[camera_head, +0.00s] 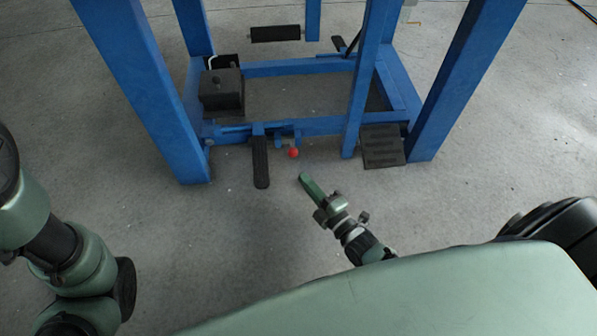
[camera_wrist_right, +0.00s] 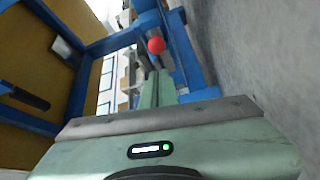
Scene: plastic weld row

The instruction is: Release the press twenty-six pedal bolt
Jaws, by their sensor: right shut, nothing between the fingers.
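A red ball knob (camera_head: 293,153) sits low on the front of the blue press frame, just right of a long black pedal (camera_head: 260,162). It also shows in the right wrist view (camera_wrist_right: 156,45), just beyond the fingertips. A blue bracket with a bolt bar (camera_head: 276,139) is behind the knob. My right gripper (camera_head: 304,178) is shut and empty, a little in front of and below the knob in the head view. Its green fingers (camera_wrist_right: 157,88) point toward the knob with a small gap. My left arm shows at the left edge; its gripper is out of view.
Blue legs (camera_head: 150,95) stand on both sides of the knob. A ribbed black pedal (camera_head: 382,147) is to the right, and a dark box (camera_head: 221,90) sits at the left. The grey concrete floor (camera_head: 230,225) in front is clear.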

